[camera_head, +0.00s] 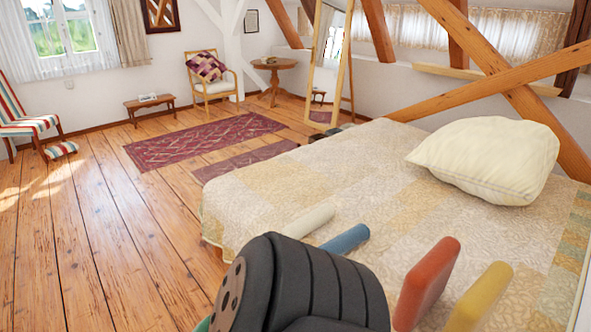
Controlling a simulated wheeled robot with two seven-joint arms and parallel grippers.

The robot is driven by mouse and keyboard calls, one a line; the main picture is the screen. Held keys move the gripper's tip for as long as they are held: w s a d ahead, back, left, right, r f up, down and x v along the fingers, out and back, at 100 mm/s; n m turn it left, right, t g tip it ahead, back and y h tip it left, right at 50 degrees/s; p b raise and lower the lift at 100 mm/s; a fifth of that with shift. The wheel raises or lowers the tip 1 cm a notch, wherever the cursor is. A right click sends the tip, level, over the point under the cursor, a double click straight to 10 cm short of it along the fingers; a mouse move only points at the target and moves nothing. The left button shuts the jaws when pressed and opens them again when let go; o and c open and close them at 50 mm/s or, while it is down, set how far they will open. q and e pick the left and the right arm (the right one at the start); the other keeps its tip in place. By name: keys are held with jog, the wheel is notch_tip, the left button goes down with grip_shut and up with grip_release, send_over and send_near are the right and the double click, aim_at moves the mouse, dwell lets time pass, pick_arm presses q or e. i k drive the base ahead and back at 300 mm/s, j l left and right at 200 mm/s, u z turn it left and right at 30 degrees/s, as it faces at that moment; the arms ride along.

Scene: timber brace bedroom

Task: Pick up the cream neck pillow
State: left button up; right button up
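The cream neck pillow (490,160) lies on the right part of the bed (370,160). It looks plump, with a pinched corner at its left. My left gripper (327,230), with a cream finger and a blue finger, is over the bed in front of the pillow and to its left. Its fingers are apart with nothing between them. Part of it is hidden behind my dark arm. My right gripper (455,283), with a red finger and a yellow finger, is at the bottom edge, nearer than the pillow. Its fingers are apart and empty. Neither gripper touches the pillow.
Wooden beams (510,85) slant behind the bed, close to the pillow. A tall mirror (327,65) stands beyond the bed. A patterned rug (205,138) lies on the open plank floor to the left. A chair (212,78) and striped chair (22,122) stand farther off.

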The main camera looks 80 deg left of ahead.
aim_at(305, 224)
jog(key=u, duration=2.65)
jog(key=i+j+z, duration=0.1)
jog(key=z, duration=0.75)
jog(key=i+j+z, duration=0.1)
jog(key=j+z, duration=0.25)
jog(key=j, duration=0.4)
jog(key=j+z, duration=0.4)
jog(key=j, duration=0.35)
jog(key=k+j+z, duration=0.1)
jog(key=j+z, duration=0.25)
jog(key=j, duration=0.35)
